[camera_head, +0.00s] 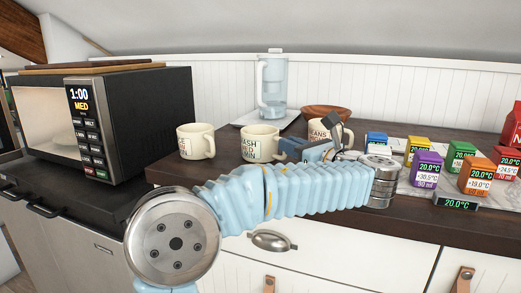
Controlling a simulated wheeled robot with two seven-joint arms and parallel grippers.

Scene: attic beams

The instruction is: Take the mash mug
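The mash mug (260,143) is the middle of three cream mugs with dark lettering. It stands upright on the dark counter, and its lettering is only partly readable. My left gripper (304,146) is just right of it, at the handle side, in front of the right-hand mug. The handle is partly hidden by the gripper, and I cannot tell whether they touch. The finger gap is not clear, so I cannot tell whether it is open or shut. My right gripper is not in view.
A similar mug (196,141) stands to the left; another (322,128) is partly behind my gripper. A microwave (130,120) is at left. Several coloured boxes (426,170) are at right.

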